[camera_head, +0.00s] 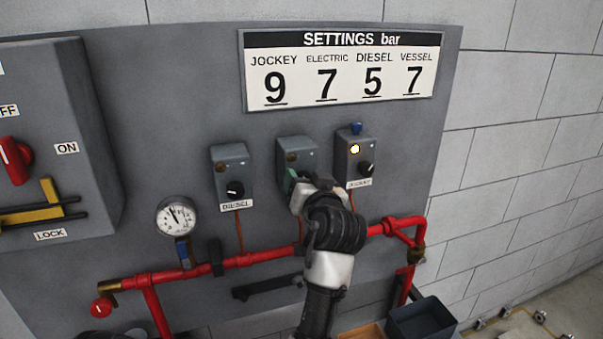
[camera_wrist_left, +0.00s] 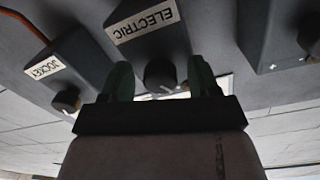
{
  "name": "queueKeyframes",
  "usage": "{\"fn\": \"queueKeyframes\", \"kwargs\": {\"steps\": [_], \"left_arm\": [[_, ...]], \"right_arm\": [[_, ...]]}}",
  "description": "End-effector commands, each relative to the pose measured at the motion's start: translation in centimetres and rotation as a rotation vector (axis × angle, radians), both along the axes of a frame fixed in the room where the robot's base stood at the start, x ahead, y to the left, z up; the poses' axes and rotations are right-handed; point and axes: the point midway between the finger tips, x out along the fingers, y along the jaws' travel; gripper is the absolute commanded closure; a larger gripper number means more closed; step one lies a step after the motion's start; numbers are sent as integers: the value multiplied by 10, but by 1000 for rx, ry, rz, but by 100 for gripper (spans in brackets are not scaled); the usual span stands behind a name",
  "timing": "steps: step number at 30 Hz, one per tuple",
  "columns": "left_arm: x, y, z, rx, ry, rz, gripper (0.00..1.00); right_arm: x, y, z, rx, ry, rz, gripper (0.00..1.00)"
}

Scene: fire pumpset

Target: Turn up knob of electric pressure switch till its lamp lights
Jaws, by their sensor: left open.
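The electric pressure switch (camera_head: 297,150) is the middle of three grey boxes on the panel. Its lamp (camera_head: 291,156) looks dark. My left gripper (camera_head: 300,180) is in front of the lower part of this box and hides its knob and label in the head view. In the left wrist view, the label ELECTRIC shows upside down on the box (camera_wrist_left: 178,42). The dark round knob (camera_wrist_left: 160,75) with a pale mark sits between the two green fingers, which are open with a visible gap on each side. My right gripper is not in view.
The jockey switch (camera_head: 347,143), lamp lit, is close on the right; the diesel switch (camera_head: 231,162) is on the left. A settings sign (camera_head: 341,68) above reads ELECTRIC 7. A gauge (camera_head: 177,215) and red pipe (camera_head: 262,257) lie lower.

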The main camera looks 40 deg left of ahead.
Motion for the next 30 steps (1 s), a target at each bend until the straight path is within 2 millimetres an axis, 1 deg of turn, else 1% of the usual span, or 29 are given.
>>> {"fn": "queueKeyframes", "kwargs": {"steps": [7,8,12,17,20,24,30], "left_arm": [[0,-1,0,0,0,0,39],[0,-1,0,0,0,0,42],[0,-1,0,0,0,0,63],[0,0,0,-1,0,0,88],[0,0,0,4,11,1,88],[0,0,1,34,73,-1,88],[0,0,-1,38,81,0,88]], "right_arm": [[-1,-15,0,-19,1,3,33],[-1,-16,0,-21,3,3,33],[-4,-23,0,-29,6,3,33],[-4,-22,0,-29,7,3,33],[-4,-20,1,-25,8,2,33],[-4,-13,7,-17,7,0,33],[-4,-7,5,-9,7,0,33]]}}
